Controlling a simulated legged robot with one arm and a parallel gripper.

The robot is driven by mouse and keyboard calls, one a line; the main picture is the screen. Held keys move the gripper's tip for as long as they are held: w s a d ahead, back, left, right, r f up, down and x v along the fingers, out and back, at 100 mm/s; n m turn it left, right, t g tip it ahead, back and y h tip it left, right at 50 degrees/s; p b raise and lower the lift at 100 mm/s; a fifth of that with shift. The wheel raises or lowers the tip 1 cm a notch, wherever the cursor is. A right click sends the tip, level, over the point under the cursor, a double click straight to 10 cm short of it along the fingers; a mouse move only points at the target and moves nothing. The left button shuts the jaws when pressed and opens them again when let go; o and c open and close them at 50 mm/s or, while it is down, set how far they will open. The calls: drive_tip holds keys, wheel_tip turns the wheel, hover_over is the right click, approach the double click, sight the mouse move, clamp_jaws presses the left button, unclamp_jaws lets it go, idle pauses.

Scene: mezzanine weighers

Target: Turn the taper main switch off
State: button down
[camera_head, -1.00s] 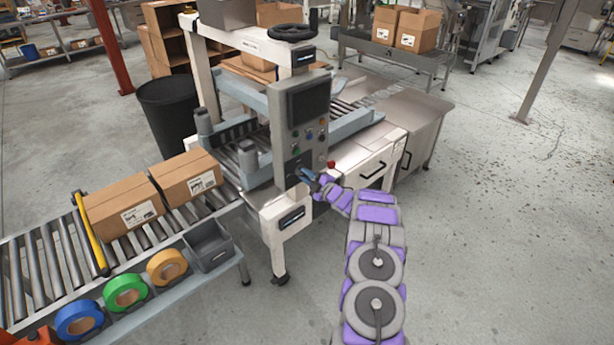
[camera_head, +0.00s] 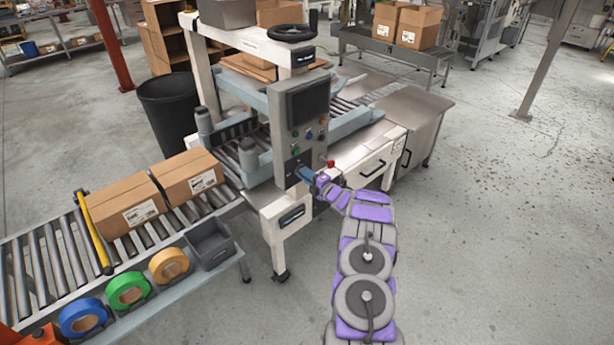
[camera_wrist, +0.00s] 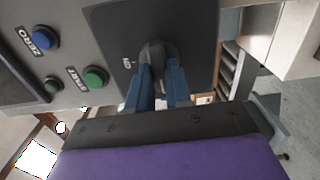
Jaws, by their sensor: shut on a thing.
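The taper's control panel (camera_head: 301,110) stands on the front of the machine, with a dark screen and coloured buttons. In the wrist view, the main switch is a dark rotary knob (camera_wrist: 154,53) on a black plate (camera_wrist: 112,32). My gripper (camera_head: 306,174) is at the lower part of the panel. In the wrist view my gripper (camera_wrist: 160,82) has its two blue fingers on either side of the knob, shut on it. The fingers hide part of the knob, and a small white marking shows left of it.
A blue ZERO button (camera_wrist: 45,38) and a green START button (camera_wrist: 95,78) sit beside the switch plate. A red button (camera_head: 331,163) is right of the panel. Cartons (camera_head: 188,176) rest on the roller conveyor at left. The floor at right is clear.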

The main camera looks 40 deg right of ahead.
drive_tip(key=shift+a+f, duration=0.15)
drive_tip(key=shift+f, duration=0.25)
drive_tip(key=c, duration=1.3)
unclamp_jaws()
drive_tip(key=shift+c, duration=0.2)
drive_tip(key=o, duration=0.3)
drive_tip(key=shift+r, duration=0.2)
drive_tip(key=s+d+p, duration=0.1)
drive_tip(key=s+p, duration=0.2)
drive_tip(key=s, duration=1.4)
drive_tip(key=shift+s+d, duration=0.15)
drive_tip(key=shift+d, duration=0.05)
